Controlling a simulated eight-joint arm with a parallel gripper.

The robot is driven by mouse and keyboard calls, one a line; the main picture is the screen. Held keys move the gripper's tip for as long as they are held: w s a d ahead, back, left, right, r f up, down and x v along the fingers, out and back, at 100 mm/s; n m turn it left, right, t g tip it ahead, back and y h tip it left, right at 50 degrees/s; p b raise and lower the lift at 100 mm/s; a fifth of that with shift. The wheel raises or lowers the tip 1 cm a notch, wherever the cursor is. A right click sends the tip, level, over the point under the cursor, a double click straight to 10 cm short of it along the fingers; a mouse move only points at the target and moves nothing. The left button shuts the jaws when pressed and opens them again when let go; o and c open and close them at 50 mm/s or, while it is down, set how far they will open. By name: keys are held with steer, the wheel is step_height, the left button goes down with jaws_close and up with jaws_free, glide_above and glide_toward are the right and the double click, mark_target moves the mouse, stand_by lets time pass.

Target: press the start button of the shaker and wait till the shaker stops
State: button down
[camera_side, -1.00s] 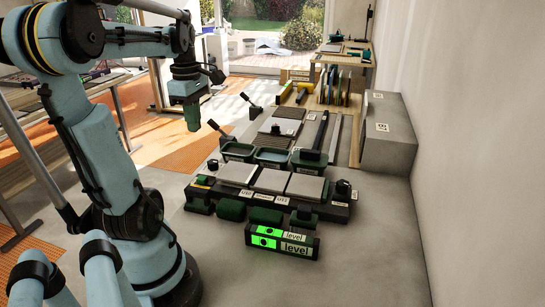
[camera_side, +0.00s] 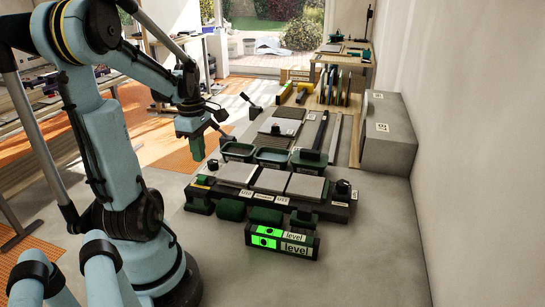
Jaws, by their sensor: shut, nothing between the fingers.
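My gripper (camera_side: 199,157), with green fingers pointing down, is shut and empty. It hangs in the air, by picture position just above and left of the near dark bench unit's left end. That long dark unit (camera_side: 262,200) carries several grey tiles (camera_side: 272,180) and has white labels on its front.
A display box (camera_side: 282,241) with two green lit fields and the word "level" stands in front. Green trays (camera_side: 273,158), a tile board (camera_side: 275,141) and black-knobbed levers (camera_side: 255,112) are behind. A grey block (camera_side: 388,135) stands by the right wall. Floor at front right is clear.

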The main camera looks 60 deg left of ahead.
mark_target(202, 177)
steer(key=shift+f, duration=2.75)
steer(key=shift+f, duration=0.1)
